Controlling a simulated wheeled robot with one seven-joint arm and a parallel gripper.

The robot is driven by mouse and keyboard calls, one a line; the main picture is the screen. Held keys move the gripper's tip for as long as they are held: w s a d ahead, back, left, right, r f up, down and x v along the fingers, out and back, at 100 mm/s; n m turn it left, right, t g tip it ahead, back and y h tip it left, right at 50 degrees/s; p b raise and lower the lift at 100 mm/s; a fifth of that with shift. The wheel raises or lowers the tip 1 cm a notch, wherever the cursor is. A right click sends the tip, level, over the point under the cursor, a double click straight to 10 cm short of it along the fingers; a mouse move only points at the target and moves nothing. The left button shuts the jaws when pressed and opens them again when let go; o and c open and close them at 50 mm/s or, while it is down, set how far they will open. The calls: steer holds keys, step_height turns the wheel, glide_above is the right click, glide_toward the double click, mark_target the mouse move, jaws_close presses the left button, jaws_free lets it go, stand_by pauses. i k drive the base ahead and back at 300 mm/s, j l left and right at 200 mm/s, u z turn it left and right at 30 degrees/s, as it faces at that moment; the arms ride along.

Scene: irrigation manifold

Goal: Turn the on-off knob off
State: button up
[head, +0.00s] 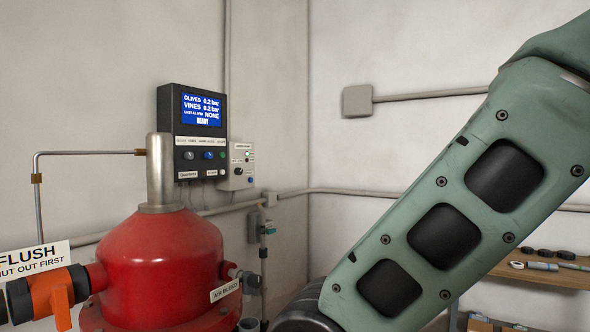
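A dark control panel (164,112) hangs on the left wall. Its lit blue screen (203,109) reads OLIVES 0.2 bar, VINES 0.2 bar, last alarm NONE, READY. Below the screen is a row of small knobs, including a grey one (189,155) and a blue one (208,155). A small light-grey box (242,164) beside the panel has a dark knob, a green light and a blue button. The labels are too small to read, so I cannot tell which knob is the on-off knob or how it is set. My gripper is out of view; my green arm fills the right side.
A red tank (160,262) with a grey post stands in front of the panel's lower left. An orange valve (52,293) and a FLUSH sign (35,258) are at the lower left. A wooden shelf (545,273) with small parts is at the right.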

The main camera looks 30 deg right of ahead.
mark_target(238, 171)
steer(key=z, duration=0.25)
steer(key=i+l+u, duration=0.15)
steer(key=u, duration=0.25)
steer(key=i+l+u, duration=0.15)
steer(key=u, duration=0.25)
steer(key=i+l, duration=0.15)
steer(key=l, duration=0.25)
steer(key=i+l+u, duration=0.1)
steer(key=l, duration=0.25)
steer(key=i+l+u, duration=0.1)
steer(key=l, duration=0.3)
steer(key=i+l, duration=0.2)
steer(key=l, duration=0.2)
steer(key=i+l+u, duration=0.1)
steer(key=l, duration=0.3)
steer(key=i+l, duration=0.1)
steer(key=l, duration=0.3)
steer(key=u, duration=0.05)
